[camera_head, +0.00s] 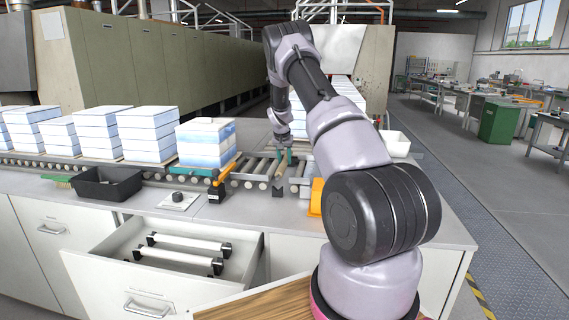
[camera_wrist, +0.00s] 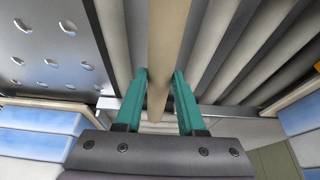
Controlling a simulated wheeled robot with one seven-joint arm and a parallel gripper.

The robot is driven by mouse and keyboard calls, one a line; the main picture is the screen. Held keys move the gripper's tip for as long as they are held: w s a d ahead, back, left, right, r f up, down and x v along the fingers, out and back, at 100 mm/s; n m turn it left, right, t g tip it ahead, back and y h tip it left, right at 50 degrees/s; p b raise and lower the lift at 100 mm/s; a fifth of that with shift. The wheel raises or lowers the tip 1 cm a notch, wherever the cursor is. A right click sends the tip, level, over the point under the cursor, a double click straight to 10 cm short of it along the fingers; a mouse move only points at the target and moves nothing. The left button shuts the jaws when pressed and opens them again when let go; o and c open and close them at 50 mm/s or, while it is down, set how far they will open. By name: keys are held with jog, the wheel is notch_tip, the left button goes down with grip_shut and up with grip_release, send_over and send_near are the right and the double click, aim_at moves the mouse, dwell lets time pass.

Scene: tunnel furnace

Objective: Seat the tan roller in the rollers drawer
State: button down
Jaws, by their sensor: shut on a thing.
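My gripper (camera_head: 287,156) is over the roller conveyor with its green fingers pointing down. In the wrist view my gripper (camera_wrist: 161,78) is shut on the tan roller (camera_wrist: 168,38), which runs lengthwise between the fingers. The tan roller (camera_head: 280,170) is partly hidden in the head view and lies among the conveyor's rollers; whether it is lifted clear of them I cannot tell. The rollers drawer (camera_head: 95,268) is pulled open at the front left. Inside it, two white rollers with black ends (camera_head: 180,256) lie side by side.
Stacks of white-and-blue blocks (camera_head: 147,134) stand on the conveyor (camera_head: 245,182) at left. A black bin (camera_head: 107,183) and a knob plate (camera_head: 178,200) sit on the counter. An orange object (camera_head: 316,198) is beside my arm. A white container (camera_head: 395,143) stands at right.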

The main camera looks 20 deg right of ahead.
aim_at(285, 158)
jog(key=shift+r, duration=2.1)
